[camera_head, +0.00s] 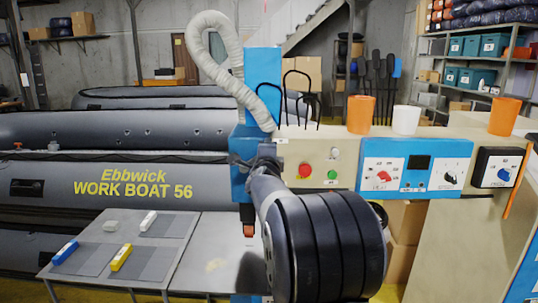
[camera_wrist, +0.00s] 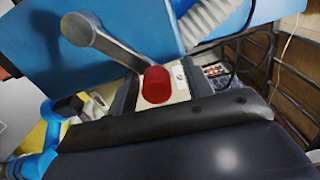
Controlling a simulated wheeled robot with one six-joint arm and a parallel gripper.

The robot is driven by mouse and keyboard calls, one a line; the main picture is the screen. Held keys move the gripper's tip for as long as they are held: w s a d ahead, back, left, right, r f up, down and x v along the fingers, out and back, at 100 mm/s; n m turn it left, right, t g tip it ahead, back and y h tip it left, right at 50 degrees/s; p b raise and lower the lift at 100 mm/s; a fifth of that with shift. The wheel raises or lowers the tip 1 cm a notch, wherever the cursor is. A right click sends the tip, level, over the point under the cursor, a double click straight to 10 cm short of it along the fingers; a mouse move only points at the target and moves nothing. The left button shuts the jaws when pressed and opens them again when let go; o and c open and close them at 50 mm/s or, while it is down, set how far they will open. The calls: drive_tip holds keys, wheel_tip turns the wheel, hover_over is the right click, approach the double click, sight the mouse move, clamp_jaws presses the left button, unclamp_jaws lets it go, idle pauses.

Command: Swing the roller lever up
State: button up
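The roller lever (camera_wrist: 110,48) shows in the wrist view as a grey metal arm with a round hub at upper left, against a blue housing. A red knob (camera_wrist: 155,84) is at its lower right end. My gripper (camera_wrist: 157,90) appears open, with dark fingers on either side of the red knob and pale gaps between. I cannot tell whether either finger touches it.
A control panel (camera_head: 413,165) with dials and buttons stands right of my arm, with cups (camera_head: 406,119) on top. A grey hose (camera_head: 222,62) rises above the blue column (camera_head: 263,75). A grey table (camera_head: 205,270) and inflatable boat (camera_head: 60,185) are at left.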

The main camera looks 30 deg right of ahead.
drive_tip(key=shift+s+a+f, duration=0.15)
drive_tip(key=shift+s+a, duration=0.1)
drive_tip(key=shift+s, duration=0.05)
drive_tip(key=b+v, duration=0.1)
drive_tip(key=v, duration=0.9)
drive_tip(key=shift+b, duration=0.4)
